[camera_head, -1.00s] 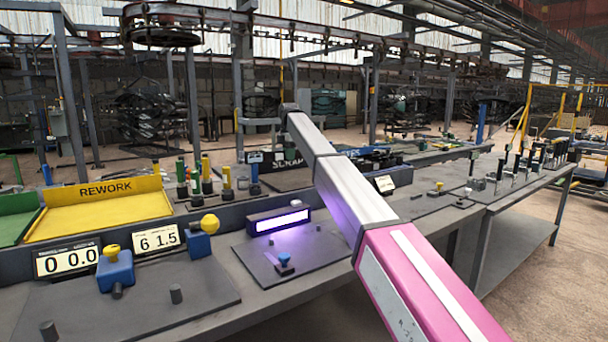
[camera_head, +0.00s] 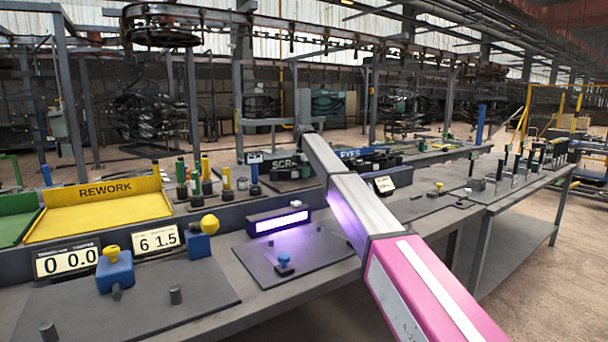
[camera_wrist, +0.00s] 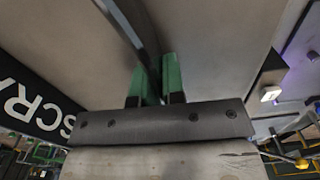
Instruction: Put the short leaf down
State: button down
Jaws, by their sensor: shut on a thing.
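In the wrist view my gripper (camera_wrist: 156,80) has its green fingers shut on a dark, narrow, flat strip, the short leaf (camera_wrist: 128,25). The leaf runs from between the fingers toward the upper left edge of the view. Its far end is out of the picture. In the head view my arm reaches away over the bench toward the dark SCRAP container (camera_head: 290,172); my fingers and the leaf cannot be made out there. The SCRAP lettering (camera_wrist: 35,105) also shows at the left of the wrist view, close to my gripper.
A yellow REWORK tray (camera_head: 95,213) and a green tray (camera_head: 17,217) stand at the left. Two displays (camera_head: 67,262) reading 0 0.0 and 6 1.5 (camera_head: 157,240), a lit lamp bar (camera_head: 279,221) and several coloured-handled tools (camera_head: 205,175) are on the bench. A second bench is at the right.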

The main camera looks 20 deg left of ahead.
dwell(0.3)
jog(key=c, duration=1.2)
grip_release()
jog(key=shift+f, duration=0.15)
notch_tip(320, 180, up, 12)
